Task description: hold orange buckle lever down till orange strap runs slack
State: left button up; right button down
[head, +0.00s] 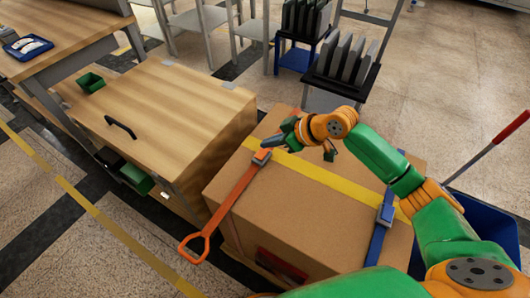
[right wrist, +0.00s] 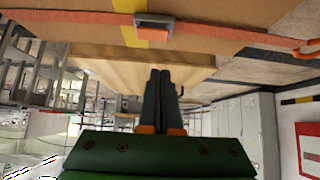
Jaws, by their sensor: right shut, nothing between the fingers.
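The orange strap (head: 238,192) runs over a large cardboard box (head: 300,205) and looks flat and straight. Its grey and orange buckle (head: 262,157) sits on the box top near the yellow tape. In the right wrist view the buckle (right wrist: 155,28) lies beyond my fingertips, with the strap (right wrist: 80,18) running to both sides. My right gripper (head: 272,142) is shut and empty, close above the buckle. In the right wrist view its dark fingers (right wrist: 160,74) are together and appear apart from the buckle. The lever cannot be told apart from the buckle. My left gripper is not in view.
An orange loop handle (head: 195,247) is at the strap's near end. A blue strap (head: 376,245) with its buckle (head: 386,213) crosses the box's right side. A wooden cabinet (head: 165,115) stands left of the box. A rack of grey panels (head: 345,62) stands behind.

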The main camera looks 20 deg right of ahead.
aim_at(259, 157)
jog(key=f, duration=0.3)
jog(key=w+a+f, duration=0.1)
jog(key=shift+f+b, duration=0.2)
jog(key=shift+b, duration=0.15)
jog(key=shift+f, duration=0.6)
jog(key=shift+s+f, duration=0.1)
jog(key=shift+f, duration=0.3)
jog(key=shift+r+p, duration=0.8)
jog(key=shift+r, duration=0.05)
jog(key=p+v, duration=0.1)
jog(key=v, duration=0.6)
